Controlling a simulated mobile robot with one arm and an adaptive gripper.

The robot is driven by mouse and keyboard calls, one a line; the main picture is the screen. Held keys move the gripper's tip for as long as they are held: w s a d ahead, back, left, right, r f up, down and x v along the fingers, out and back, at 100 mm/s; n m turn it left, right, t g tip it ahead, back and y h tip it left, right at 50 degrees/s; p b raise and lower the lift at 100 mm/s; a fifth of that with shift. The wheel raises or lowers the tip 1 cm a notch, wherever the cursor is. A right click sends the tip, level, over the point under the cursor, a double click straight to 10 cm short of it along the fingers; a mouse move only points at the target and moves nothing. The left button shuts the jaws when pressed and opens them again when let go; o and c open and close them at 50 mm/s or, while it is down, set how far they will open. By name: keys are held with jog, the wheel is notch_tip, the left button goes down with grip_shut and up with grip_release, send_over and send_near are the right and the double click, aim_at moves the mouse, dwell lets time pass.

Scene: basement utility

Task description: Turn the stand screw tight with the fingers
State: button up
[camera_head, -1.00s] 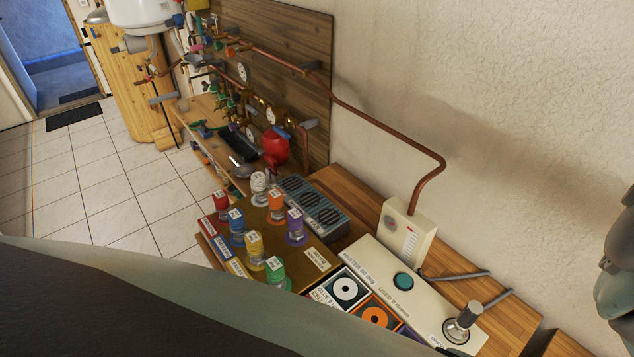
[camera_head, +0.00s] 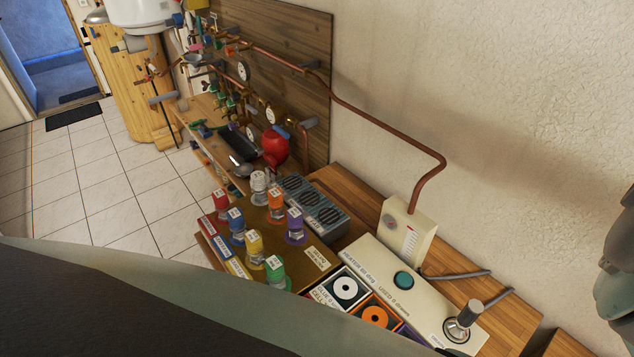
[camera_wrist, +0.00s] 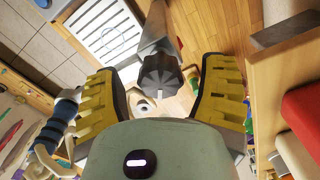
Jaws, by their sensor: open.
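The stand screw shows in the wrist view as a dark, ribbed knob (camera_wrist: 160,72) on a grey metal bar (camera_wrist: 158,25). My gripper (camera_wrist: 161,80) is open, with one yellow ribbed finger on the left of the knob and one on the right. A gap shows between the knob and each finger, so it appears untouched. The near side of the knob, low in the view, lies close to my gripper's palm. The gripper and the stand screw cannot be made out in the head view.
In the head view, a cream panel (camera_head: 420,290) with a green button and a metal knob lies on the wooden bench. Coloured knobs (camera_head: 255,240) stand on a brown board beside it. A copper pipe (camera_head: 390,125) runs along the wall. Tiled floor (camera_head: 115,180) is clear at the left.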

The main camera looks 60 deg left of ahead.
notch_tip(320, 180, up, 12)
dwell(0.5)
dwell(0.4)
